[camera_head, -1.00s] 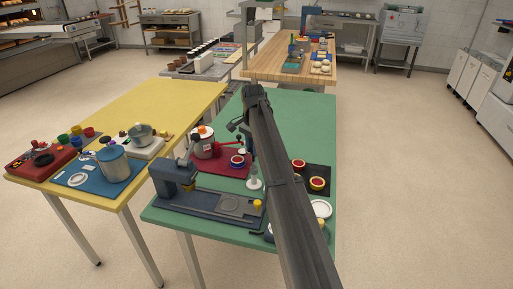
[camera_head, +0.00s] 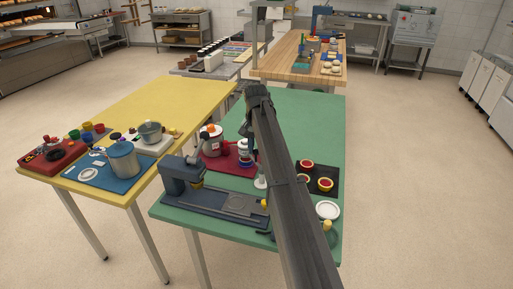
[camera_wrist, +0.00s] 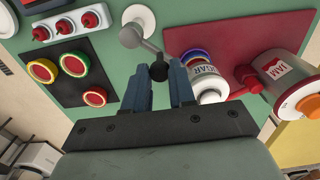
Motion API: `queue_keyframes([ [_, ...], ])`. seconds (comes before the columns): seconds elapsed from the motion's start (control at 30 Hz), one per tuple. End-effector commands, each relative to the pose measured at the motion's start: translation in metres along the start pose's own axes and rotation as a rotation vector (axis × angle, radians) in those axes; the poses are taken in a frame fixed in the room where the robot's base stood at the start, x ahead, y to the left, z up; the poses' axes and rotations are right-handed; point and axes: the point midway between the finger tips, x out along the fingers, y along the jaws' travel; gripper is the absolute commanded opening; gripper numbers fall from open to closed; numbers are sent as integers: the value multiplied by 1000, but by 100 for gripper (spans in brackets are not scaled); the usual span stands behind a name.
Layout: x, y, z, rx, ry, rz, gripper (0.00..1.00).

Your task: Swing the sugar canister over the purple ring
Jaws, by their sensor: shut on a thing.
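The white sugar canister (camera_wrist: 208,82), labelled SUGAR, stands just right of my gripper in the wrist view. In the head view the canister (camera_head: 245,152) is on the red mat, partly behind my arm. A blue-purple ring (camera_wrist: 194,57) shows at its far end, largely covered by it; I cannot tell exact centring. My gripper (camera_wrist: 158,76) is shut on a black knob (camera_wrist: 158,71) at the end of a grey lever. The lever runs to a white round pivot (camera_wrist: 131,35). Its link to the canister is hidden behind my right finger.
A black mat (camera_wrist: 75,82) with red-and-yellow cups lies left. A blue-grey press (camera_head: 178,175) stands at the front left of the green table (camera_head: 300,125).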

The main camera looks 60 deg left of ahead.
Motion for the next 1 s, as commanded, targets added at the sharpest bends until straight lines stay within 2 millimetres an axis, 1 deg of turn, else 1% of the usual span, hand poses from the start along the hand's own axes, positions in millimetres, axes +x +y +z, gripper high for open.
queue_keyframes([
  [0.3, 0, -1, 0, -4, 0, -1, 0],
  [0.33, 0, -1, 0, -4, 0, -1, 26],
  [0.6, 0, -1, 0, -3, 0, -1, 50],
  [0.87, -1, 0, 0, -2, 0, 0, 50],
  [1.0, -12, -1, 0, -2, 1, -1, 50],
])
